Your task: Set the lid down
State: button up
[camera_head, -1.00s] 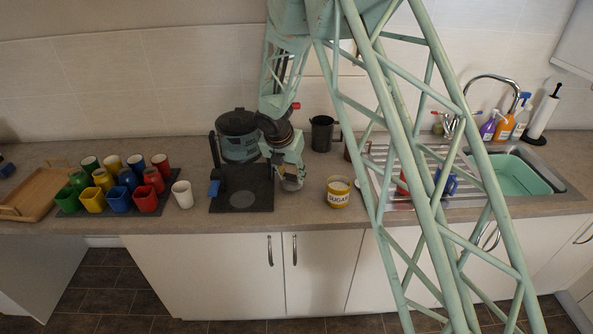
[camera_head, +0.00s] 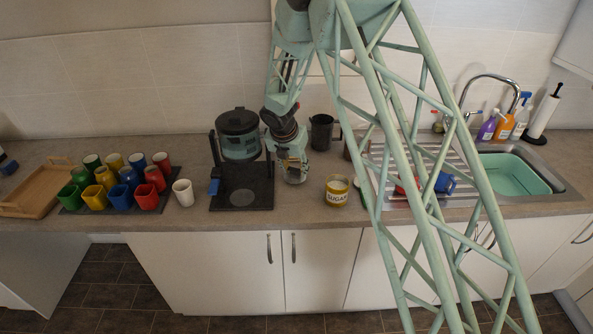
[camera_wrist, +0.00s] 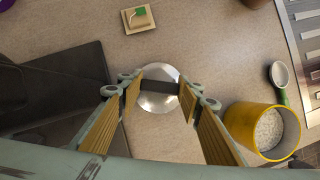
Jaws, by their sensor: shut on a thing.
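The lid (camera_wrist: 159,98) is a round silver disc with a dark bar handle across it. It sits between the fingertips of my gripper (camera_wrist: 160,90) in the wrist view, and the fingers are shut on the handle. In the head view my gripper (camera_head: 294,176) points down over the counter, between the black base plate and the sugar tin. The lid is mostly hidden there. I cannot tell whether it touches the counter. The yellow sugar tin (camera_head: 337,191) stands open to the right, with white sugar showing in the wrist view (camera_wrist: 268,128).
A scoop (camera_wrist: 281,78) lies beside the tin. A small block with a green patch (camera_wrist: 138,17) lies on the counter. The black base plate (camera_head: 243,188) is left, with a dark pot (camera_head: 238,130) behind it. A white mug (camera_head: 183,193) and several coloured mugs stand further left.

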jog(key=shift+a+f, duration=0.15)
jog(key=shift+f, duration=0.25)
jog(key=shift+f, duration=0.1)
jog(key=o, duration=1.1)
jog(key=shift+b, duration=0.3)
jog(key=p+v, duration=0.1)
jog(key=v, duration=1.1)
dwell(0.6)
